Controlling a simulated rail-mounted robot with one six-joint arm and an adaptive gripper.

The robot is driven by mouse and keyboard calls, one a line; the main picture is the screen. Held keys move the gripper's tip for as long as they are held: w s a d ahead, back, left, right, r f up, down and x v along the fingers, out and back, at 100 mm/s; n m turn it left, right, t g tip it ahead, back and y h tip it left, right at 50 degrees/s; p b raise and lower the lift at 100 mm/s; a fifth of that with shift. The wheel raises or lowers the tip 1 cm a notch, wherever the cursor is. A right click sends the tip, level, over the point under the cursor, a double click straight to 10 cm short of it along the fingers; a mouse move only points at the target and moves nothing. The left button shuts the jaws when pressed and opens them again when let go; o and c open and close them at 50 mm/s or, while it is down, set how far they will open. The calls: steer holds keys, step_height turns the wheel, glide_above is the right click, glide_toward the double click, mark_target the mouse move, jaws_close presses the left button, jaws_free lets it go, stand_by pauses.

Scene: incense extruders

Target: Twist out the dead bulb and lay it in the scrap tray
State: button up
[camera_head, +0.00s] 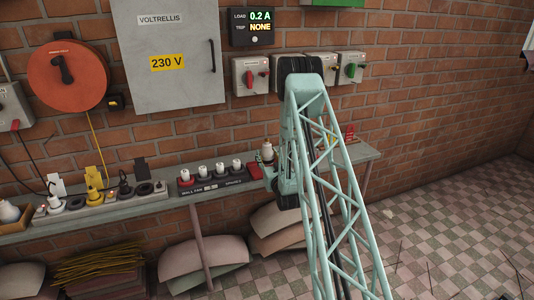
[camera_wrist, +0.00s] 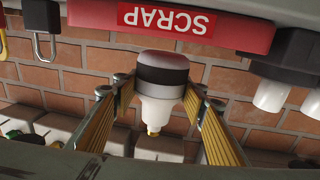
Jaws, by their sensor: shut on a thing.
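The bulb (camera_wrist: 162,104) shows in the wrist view between the fingers of my gripper (camera_wrist: 160,88). It has a white body, a dark band and a small brass-coloured tip pointing down in that picture. My gripper is shut on it. The red scrap tray (camera_wrist: 168,18), its SCRAP label upside down, is just above the bulb in the wrist view. In the head view my gripper (camera_head: 270,166) is at the shelf, and the bulb (camera_head: 267,150) shows beside the red scrap tray (camera_head: 255,171). My arm hides part of this area.
More plugs and a yellow one (camera_head: 94,190) stand farther left. A grey cabinet (camera_head: 167,55) and switch boxes (camera_head: 251,75) hang on the brick wall.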

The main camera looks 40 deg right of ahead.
steer(key=shift+f, duration=1.3)
steer(key=o, duration=0.9)
steer(key=shift+v, duration=6.05)
steer(key=shift+w+r, duration=0.1)
